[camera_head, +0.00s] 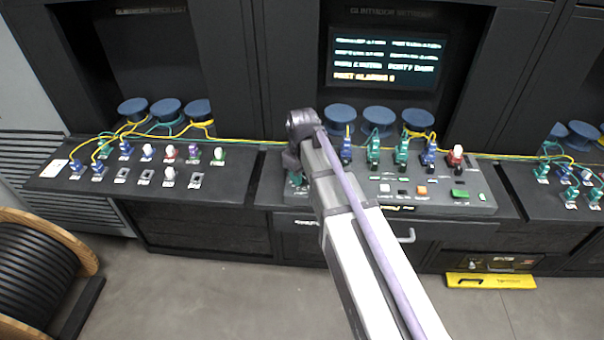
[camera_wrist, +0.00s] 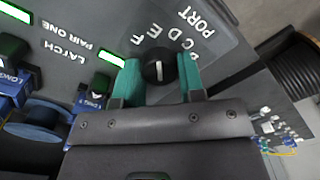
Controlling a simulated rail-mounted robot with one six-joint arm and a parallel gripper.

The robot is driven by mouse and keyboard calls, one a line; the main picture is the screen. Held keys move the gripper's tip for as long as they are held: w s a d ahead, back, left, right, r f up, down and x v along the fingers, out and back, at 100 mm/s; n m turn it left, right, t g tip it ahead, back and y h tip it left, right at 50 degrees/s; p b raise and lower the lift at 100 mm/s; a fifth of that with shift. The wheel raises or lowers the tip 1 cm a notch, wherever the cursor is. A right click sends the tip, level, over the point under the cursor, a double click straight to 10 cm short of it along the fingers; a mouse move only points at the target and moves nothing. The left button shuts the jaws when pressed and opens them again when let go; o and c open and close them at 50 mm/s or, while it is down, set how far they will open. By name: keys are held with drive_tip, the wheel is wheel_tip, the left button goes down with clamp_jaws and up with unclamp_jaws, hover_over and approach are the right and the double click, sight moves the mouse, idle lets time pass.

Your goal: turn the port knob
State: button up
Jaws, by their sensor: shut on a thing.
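The port knob (camera_wrist: 158,71) is a round black dial with a white pointer line, in the middle of the wrist view. It sits on a dark grey panel (camera_wrist: 225,50) with the white letters C, D, E, F and PORT around it. My gripper (camera_wrist: 160,78) has two green fingers, one on each side of the knob, and is shut on it. The white line lies roughly along the fingers. In the head view my arm hides the knob and most of the gripper, at the left end of the middle console (camera_head: 440,208).
In the wrist view, green-lit slots marked LATCH and PAIR ONE and blue connectors (camera_wrist: 15,85) are left of the knob. In the head view, several coloured connectors (camera_head: 402,150) stand along the console. A cable reel (camera_head: 40,270) stands at lower left. A lit screen (camera_head: 386,60) is behind.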

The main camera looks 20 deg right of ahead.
drive_tip(key=shift+n, duration=0.4)
drive_tip(key=o, duration=0.9)
wheel_tip(320, 180, up, 11)
drive_tip(key=p, duration=1.1)
drive_tip(key=shift+f, duration=0.1)
